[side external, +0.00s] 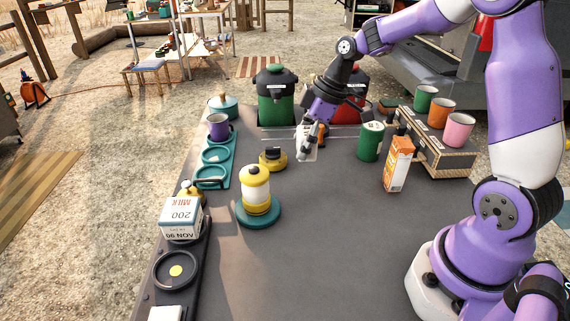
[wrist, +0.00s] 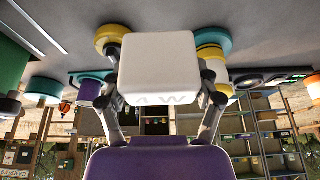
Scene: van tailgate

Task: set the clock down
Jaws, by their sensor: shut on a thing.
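My gripper (wrist: 160,100) is shut on a white, block-shaped thing with rounded edges (wrist: 160,68), which I take to be the clock. Its plain side faces the wrist camera, and dark, unreadable marks show on its lower edge. No dial shows. In the side external view my gripper (side external: 308,146) is low over the far middle of the dark tabletop (side external: 310,230), in front of the green and red jugs. The held thing is hard to make out there, and I cannot tell whether it touches the table.
A yellow-and-black round thing (side external: 272,159) and a yellow-and-white lantern (side external: 257,190) on a teal base stand left of my gripper. A green can (side external: 370,141) and orange carton (side external: 398,164) stand right. Green (side external: 275,95) and red jugs (side external: 350,92) stand behind. The table's near middle is clear.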

